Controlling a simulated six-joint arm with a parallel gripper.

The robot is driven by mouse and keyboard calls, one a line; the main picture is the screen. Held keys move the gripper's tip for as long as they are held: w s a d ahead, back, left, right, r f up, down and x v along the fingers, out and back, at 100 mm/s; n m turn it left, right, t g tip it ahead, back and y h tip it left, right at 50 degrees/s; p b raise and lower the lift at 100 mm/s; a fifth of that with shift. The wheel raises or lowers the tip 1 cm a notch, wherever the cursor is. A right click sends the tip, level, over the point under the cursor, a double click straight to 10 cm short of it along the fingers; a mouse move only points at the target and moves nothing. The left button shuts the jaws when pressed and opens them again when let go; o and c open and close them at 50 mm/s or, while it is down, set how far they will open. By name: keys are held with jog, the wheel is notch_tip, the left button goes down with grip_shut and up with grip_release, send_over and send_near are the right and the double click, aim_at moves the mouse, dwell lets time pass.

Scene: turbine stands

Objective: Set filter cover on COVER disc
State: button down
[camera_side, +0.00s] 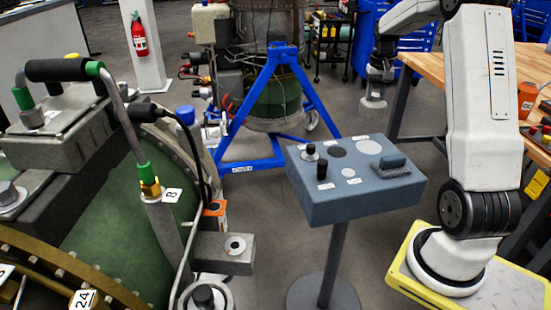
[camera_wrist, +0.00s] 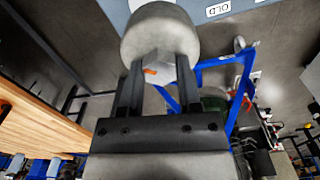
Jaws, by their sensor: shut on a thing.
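My gripper (camera_wrist: 158,82) is shut on a grey, rounded, drum-shaped piece (camera_wrist: 160,32), which I take to be the filter cover. In the side view my gripper (camera_side: 378,82) hangs down with the cover (camera_side: 373,108) at its lower end, apart from the stand top in the picture. The grey-blue stand top (camera_side: 330,205) bears a large white disc (camera_side: 368,147), a dark disc (camera_side: 336,151) and a small white disc (camera_side: 348,173). The large white disc is bare. Their labels are too small to read, so I cannot tell which is COVER.
A large green turbine casing (camera_side: 95,205) fills the left. A blue frame (camera_side: 283,100) stands behind; a wooden bench (camera_side: 425,66) is at the right. An "OLD" label (camera_wrist: 218,8) shows in the wrist view.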

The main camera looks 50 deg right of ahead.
aim_at(379, 102)
jog(key=shift+s+d, duration=0.6)
jog(key=shift+d, duration=0.15)
notch_tip(379, 102, down, 4)
jog(key=shift+w+a, duration=0.1)
jog(key=shift+f, duration=0.55)
jog(key=shift+f, duration=0.15)
jog(key=shift+f, duration=2.25)
jog(key=shift+f, duration=1)
